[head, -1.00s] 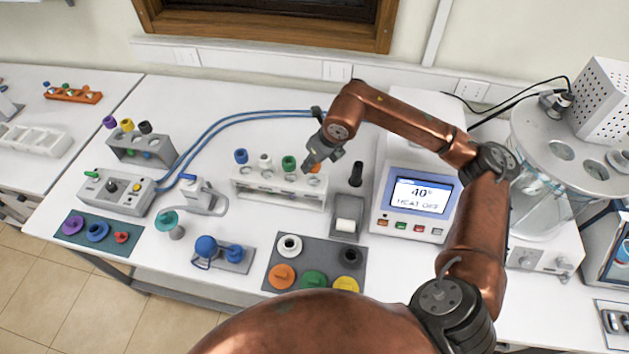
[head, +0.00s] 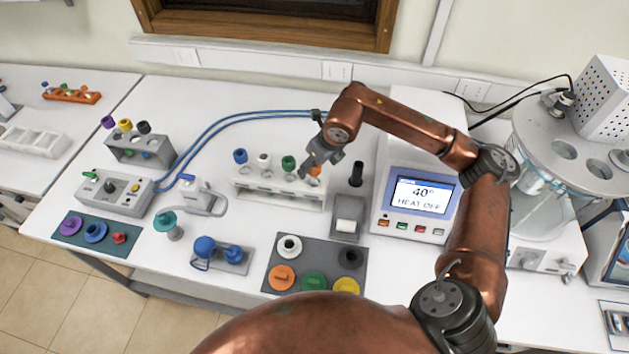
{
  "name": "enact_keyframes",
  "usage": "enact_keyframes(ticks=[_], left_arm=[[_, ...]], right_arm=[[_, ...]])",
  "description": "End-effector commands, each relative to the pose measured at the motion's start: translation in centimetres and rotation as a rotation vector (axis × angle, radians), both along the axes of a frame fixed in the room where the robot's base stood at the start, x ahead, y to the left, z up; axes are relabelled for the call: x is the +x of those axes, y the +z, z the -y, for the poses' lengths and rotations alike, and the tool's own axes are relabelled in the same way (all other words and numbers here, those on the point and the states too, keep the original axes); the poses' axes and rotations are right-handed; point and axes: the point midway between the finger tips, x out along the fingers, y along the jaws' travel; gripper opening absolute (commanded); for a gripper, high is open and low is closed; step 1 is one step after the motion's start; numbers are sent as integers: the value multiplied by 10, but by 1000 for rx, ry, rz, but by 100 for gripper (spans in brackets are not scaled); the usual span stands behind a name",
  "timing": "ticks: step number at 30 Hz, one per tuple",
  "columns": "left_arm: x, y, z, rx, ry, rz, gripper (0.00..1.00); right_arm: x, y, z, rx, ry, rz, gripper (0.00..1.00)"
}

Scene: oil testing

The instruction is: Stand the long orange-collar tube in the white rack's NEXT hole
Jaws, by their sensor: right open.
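The white rack (head: 280,198) stands in the middle of the bench. The orange-collar tube (head: 316,171) shows at the rack's right end, partly hidden by my right gripper (head: 307,172). That gripper is open and points down at the right part of the rack, between the green-capped tube (head: 288,162) and the orange collar. I cannot tell whether its fingers touch either one. A white-capped tube (head: 264,160) and a blue-capped tube (head: 240,156) stand further left in the rack. My left gripper is not in view.
A black upright piece (head: 356,174) and the heater with a screen (head: 412,205) stand right of the rack. A grey mat (head: 316,268) with coloured caps lies in front. A grey rack (head: 140,150) is at the left. Blue hoses (head: 215,128) run behind.

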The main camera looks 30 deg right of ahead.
Motion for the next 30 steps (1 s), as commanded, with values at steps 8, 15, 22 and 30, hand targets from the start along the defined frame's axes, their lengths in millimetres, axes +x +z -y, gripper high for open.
enact_keyframes(ticks=[8, 15, 22, 30], left_arm=[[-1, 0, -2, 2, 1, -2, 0], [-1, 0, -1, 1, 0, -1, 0], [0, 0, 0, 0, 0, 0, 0], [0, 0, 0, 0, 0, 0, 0]], right_arm=[[-2, 5, 1, 0, 0, 1, 49], [-16, 44, 6, -2, -1, 4, 49], [-34, 86, 11, -2, 0, 3, 49], [-44, 109, 14, -1, 0, 0, 49]])
